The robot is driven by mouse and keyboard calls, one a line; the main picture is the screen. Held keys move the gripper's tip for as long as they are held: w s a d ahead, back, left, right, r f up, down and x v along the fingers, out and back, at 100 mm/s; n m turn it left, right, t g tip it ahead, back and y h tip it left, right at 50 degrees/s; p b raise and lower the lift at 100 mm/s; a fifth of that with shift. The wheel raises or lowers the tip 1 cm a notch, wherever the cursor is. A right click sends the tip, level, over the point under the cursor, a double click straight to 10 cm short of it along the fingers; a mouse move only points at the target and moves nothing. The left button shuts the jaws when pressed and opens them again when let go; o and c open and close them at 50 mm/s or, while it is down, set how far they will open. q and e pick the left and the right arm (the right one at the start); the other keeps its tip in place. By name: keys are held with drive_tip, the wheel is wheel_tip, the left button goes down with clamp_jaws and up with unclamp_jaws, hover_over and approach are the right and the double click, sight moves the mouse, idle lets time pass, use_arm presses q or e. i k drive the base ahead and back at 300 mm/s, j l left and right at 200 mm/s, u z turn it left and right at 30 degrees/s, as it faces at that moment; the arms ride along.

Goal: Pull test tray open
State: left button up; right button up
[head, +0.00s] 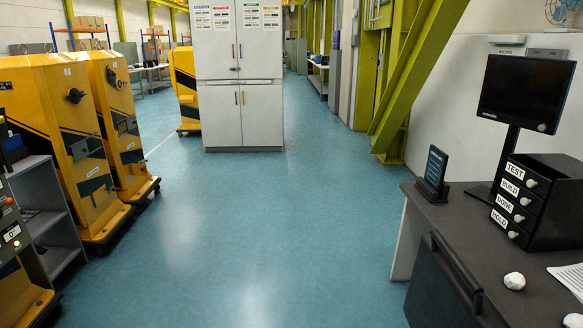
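A black drawer unit (536,205) stands on the dark desk at the right of the head view. It has several stacked trays with white labels and pale round knobs. The top tray, labelled TEST (522,175), looks shut, with its knob (531,183) on the front. Below it are the trays labelled BUILD (508,187), DONE (503,203) and HOLD (498,219), which also look shut. Neither of my grippers shows in the head view.
The desk (450,225) also holds a monitor (524,92), a small dark stand (434,172), crumpled white lumps (514,281) and papers (570,278). A black chair (440,285) stands against its front. Yellow machines (60,135) line the left. The blue floor (240,230) between is clear.

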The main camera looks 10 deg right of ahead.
sight(540, 180)
drive_tip(key=i+z, duration=0.15)
drive_tip(key=i, duration=0.9)
drive_tip(key=i+j+z, duration=0.1)
drive_tip(key=i, duration=0.95)
drive_tip(key=i+l+z, duration=0.1)
drive_tip(key=i+z, duration=0.15)
drive_tip(key=i, duration=0.2)
drive_tip(key=i+z, duration=0.2)
drive_tip(key=i, duration=0.3)
drive_tip(key=i+z, duration=0.25)
drive_tip(key=i, duration=0.2)
drive_tip(key=i+j+z, duration=0.25)
drive_tip(key=i, duration=0.2)
drive_tip(key=i+j+z, duration=0.25)
drive_tip(key=i, duration=0.2)
drive_tip(key=i+z, duration=0.4)
drive_tip(key=i, duration=0.3)
drive_tip(key=i+j+z, duration=0.15)
drive_tip(key=i+z, duration=0.25)
drive_tip(key=i, duration=0.3)
